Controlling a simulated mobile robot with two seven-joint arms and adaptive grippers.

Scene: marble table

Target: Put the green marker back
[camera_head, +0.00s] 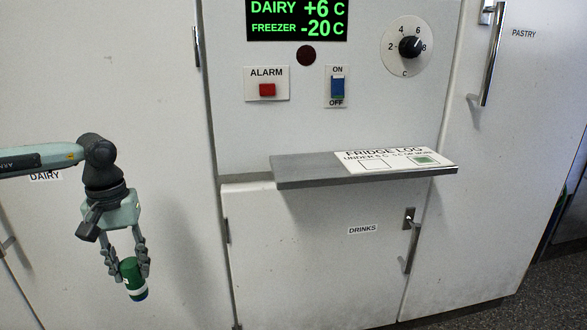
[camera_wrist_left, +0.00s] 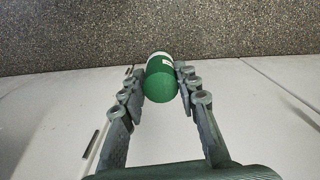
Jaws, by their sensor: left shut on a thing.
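My left gripper (camera_head: 126,268) comes in from the left and points down in the head view. It is shut on a short green cylinder, the green marker (camera_head: 131,277), with a white band and a dark blue lower end. The left wrist view also shows the green marker (camera_wrist_left: 161,80) between both fingers of my left gripper (camera_wrist_left: 163,75), with grey floor beyond. The marker hangs slightly tilted, in front of the white fridge front. A fridge log card (camera_head: 396,159) lies on the grey shelf (camera_head: 300,172). It has an empty square at left and a green-filled square at right. My right gripper is not in view.
A display (camera_head: 297,19) reads dairy +6 C and freezer -20 C. Below it are a red alarm button (camera_head: 267,90), an on/off switch (camera_head: 337,88) and a dial (camera_head: 409,47). The shelf juts out above the drinks door (camera_head: 300,260). A pastry door handle (camera_head: 491,60) stands at right.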

